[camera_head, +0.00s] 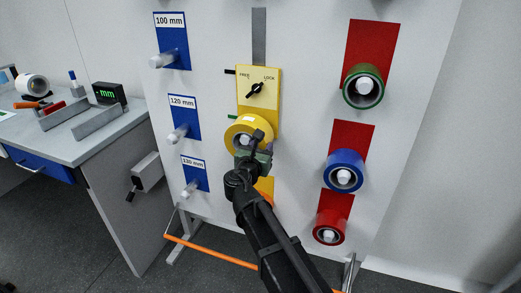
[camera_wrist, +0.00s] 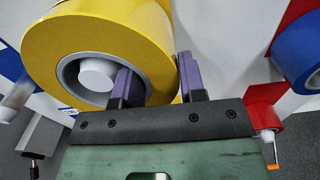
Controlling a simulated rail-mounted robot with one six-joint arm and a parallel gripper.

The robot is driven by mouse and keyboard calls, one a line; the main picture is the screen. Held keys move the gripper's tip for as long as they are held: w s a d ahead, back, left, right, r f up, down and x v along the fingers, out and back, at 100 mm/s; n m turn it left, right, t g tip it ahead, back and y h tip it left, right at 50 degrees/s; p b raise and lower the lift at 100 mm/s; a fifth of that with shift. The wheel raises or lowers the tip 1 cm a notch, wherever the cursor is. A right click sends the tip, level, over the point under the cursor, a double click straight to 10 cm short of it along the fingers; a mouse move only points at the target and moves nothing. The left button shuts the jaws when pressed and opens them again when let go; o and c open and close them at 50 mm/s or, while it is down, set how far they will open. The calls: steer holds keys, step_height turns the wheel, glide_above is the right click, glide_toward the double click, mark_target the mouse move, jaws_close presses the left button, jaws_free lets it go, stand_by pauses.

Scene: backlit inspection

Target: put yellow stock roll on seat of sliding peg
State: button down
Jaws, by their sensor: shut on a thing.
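The yellow stock roll (camera_head: 236,128) is at the foot of the yellow carriage plate (camera_head: 272,118) of the sliding peg. In the wrist view the roll (camera_wrist: 50,45) has a grey core around a white peg end (camera_wrist: 98,76). How far back it sits on the peg is hidden. My gripper (camera_wrist: 158,84) is shut on the roll's wall, one purple finger inside the core and the other outside the rim. In the head view my gripper (camera_head: 258,150) covers the roll's lower right. The black knob (camera_head: 256,89) between FREE and LOCK slants up to the right.
A grey vertical rail (camera_head: 259,35) runs above the carriage. Green (camera_head: 363,87), blue (camera_head: 344,170) and red (camera_head: 330,227) rolls hang on pegs at the right. Bare white pegs (camera_head: 179,132) stick out of blue plates at the left. A workbench (camera_head: 75,140) stands far left.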

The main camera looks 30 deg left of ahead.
steer(key=shift+w+a, duration=0.15)
steer(key=shift+w, duration=0.75)
steer(key=shift+w+a, duration=0.15)
steer(key=shift+w, duration=0.7)
steer(key=c, duration=0.6)
jaws_free()
steer(key=shift+r, duration=0.1)
steer(key=s, duration=0.3)
steer(key=s+d, duration=0.1)
steer(key=s, duration=0.3)
steer(key=s+d, duration=0.1)
steer(key=s, duration=0.2)
steer(key=shift+s+d, duration=0.1)
steer(key=shift+s, duration=0.25)
